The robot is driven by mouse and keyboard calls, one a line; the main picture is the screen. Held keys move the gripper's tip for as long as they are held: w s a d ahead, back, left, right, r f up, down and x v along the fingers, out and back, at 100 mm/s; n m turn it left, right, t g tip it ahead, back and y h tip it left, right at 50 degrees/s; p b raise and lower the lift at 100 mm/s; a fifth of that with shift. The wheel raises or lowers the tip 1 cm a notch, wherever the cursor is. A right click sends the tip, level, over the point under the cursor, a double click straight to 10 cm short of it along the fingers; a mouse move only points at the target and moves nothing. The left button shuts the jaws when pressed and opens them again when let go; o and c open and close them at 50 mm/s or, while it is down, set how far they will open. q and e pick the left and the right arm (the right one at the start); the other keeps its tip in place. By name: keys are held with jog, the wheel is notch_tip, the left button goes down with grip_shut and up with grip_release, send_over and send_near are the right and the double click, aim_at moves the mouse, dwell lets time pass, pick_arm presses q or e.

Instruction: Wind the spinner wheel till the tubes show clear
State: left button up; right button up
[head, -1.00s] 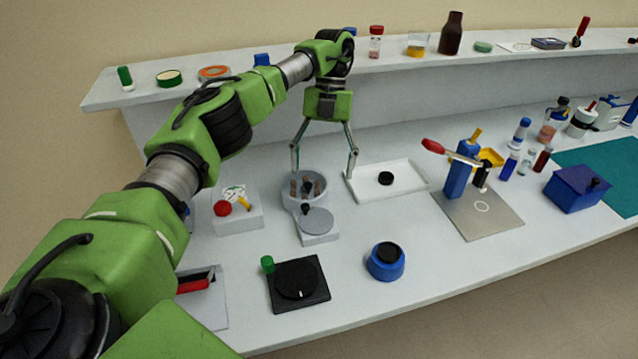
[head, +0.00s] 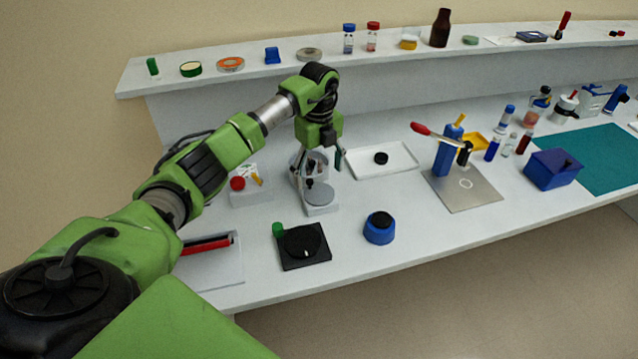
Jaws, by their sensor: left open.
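A grey spinner bowl (head: 318,164) stands on the bench left of the middle, with tubes inside that my left gripper partly hides. Whether the tubes look clear or cloudy is too small to tell. In front of the bowl is its grey round wheel (head: 322,194), lying flat on a light base, with a small black knob (head: 309,184) near its rim at the upper left. My left gripper (head: 317,170) is open, pointing down over the bowl and the back of the wheel, its fingers spread. I see nothing held; contact with the knob cannot be told. My right gripper is not in view.
A white tray (head: 402,171) with a black puck is right of the bowl. A white box (head: 252,195) with a red button is left. A black dial plate (head: 304,260) and a blue pot (head: 379,235) stand in front. A red-handled press (head: 446,152) stands farther right.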

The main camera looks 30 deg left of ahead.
aim_at(319, 192)
pick_arm(q)
notch_tip(319, 192, down, 5)
jog(key=shift+p, duration=0.4)
jog(key=shift+f, duration=0.25)
jog(key=c, duration=1.1)
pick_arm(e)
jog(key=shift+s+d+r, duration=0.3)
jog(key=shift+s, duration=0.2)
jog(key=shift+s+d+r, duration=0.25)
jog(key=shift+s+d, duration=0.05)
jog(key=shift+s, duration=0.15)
